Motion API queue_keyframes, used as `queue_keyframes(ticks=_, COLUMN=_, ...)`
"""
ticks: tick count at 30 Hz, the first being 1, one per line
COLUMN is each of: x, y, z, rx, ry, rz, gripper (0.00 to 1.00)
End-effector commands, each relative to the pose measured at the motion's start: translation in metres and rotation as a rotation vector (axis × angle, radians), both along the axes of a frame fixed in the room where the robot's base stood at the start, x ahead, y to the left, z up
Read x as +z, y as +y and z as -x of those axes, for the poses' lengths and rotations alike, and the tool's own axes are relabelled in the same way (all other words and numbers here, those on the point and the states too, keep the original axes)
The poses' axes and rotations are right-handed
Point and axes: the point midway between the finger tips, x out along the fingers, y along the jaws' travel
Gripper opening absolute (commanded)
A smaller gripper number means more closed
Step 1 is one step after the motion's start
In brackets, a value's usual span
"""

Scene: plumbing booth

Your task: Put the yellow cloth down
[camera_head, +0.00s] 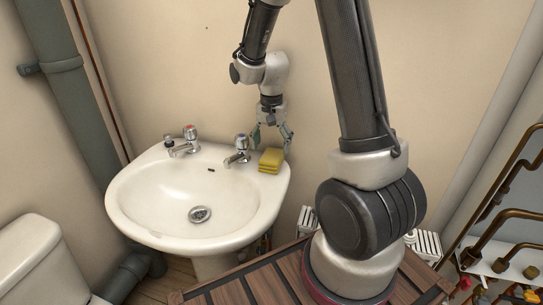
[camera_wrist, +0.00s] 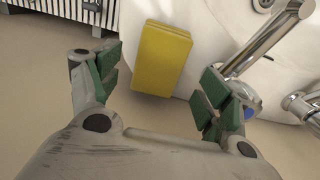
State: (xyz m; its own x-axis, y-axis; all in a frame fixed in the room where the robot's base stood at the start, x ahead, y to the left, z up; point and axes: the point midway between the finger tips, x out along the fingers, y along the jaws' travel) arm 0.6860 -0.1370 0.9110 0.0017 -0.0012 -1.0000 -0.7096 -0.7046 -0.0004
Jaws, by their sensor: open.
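The yellow cloth (camera_head: 270,160) is a folded stack lying on the right back corner of the white sink's rim, beside the right tap. In the wrist view the cloth (camera_wrist: 162,58) shows as a yellow block on the white rim, beyond the fingertips and between them. My gripper (camera_head: 271,137) is just above the cloth, pointing down, with its fingers spread. In the wrist view my gripper (camera_wrist: 158,83) has green finger pads wide apart, with nothing held between them. The cloth appears clear of both pads.
The white sink (camera_head: 150,205) has a right tap (camera_head: 238,150) close to the cloth and a left tap (camera_head: 185,142). The wall is close behind. A radiator (camera_wrist: 85,10) shows at the upper left of the wrist view. Copper pipes (camera_head: 500,215) stand at right, a toilet (camera_head: 35,260) at left.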

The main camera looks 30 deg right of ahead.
Motion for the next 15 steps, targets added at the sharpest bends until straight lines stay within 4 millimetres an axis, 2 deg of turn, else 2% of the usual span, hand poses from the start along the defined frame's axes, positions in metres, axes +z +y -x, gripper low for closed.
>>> queue_keyframes(ticks=3, x=0.028, y=0.0, z=-0.001, rx=0.0, ry=-0.005, rz=-0.001, gripper=0.79)
queue_keyframes(ticks=6, x=0.045, y=0.0, z=-0.001, rx=0.0, ry=-0.003, rz=0.0, gripper=0.79)
queue_keyframes(ticks=11, x=0.061, y=0.0, z=0.001, rx=0.003, ry=-0.003, rz=0.0, gripper=0.79)
queue_keyframes(ticks=15, x=0.088, y=-0.001, z=0.014, rx=0.058, ry=-0.035, rz=0.0, gripper=0.79)
